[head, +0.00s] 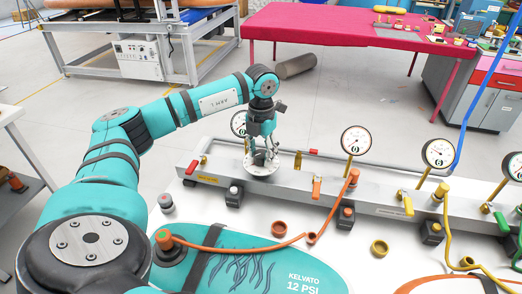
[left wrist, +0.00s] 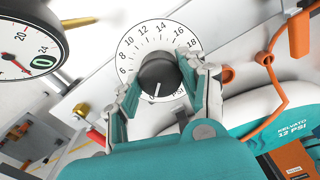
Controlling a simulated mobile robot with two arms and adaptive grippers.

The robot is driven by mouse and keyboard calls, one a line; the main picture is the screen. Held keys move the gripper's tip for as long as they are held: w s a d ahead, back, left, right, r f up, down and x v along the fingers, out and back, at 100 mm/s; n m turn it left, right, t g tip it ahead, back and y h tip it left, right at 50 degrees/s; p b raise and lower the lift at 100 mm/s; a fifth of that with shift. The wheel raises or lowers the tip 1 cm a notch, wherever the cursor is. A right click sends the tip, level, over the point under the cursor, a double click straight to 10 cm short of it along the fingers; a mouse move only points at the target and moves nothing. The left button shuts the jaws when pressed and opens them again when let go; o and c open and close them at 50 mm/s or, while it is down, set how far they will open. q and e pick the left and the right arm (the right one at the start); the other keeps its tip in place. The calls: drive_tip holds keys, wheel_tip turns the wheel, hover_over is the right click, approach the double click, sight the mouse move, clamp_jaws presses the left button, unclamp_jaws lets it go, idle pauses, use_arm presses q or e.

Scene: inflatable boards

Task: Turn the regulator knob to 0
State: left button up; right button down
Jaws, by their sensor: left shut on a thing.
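The regulator knob (left wrist: 158,75) is black and round, with a white pointer line. It sits on a white dial (left wrist: 150,35) with numbers around it and PSI at its lower edge. In the left wrist view the pointer line points down, close to the 0 mark, partly crowded by my fingers. My left gripper (left wrist: 160,84) is shut on the knob, one finger on each side. In the head view my left gripper (head: 261,156) reaches down over the dial plate (head: 252,170) on the metal manifold, and hides the knob. My right gripper is not in view.
Several pressure gauges (head: 355,140) stand along the metal manifold (head: 330,185), with coloured valve levers and hoses. A teal KELVATO board (head: 270,265) lies in front, with an orange hose (head: 235,249) running from it. A pink table (head: 340,25) stands behind.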

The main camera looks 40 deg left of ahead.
sight(261, 153)
use_arm(q)
drive_tip(key=shift+a+r, duration=0.1)
drive_tip(key=o, duration=1.2)
drive_tip(key=shift+c, duration=0.2)
wheel_tip(261, 153, up, 12)
idle(0.3)
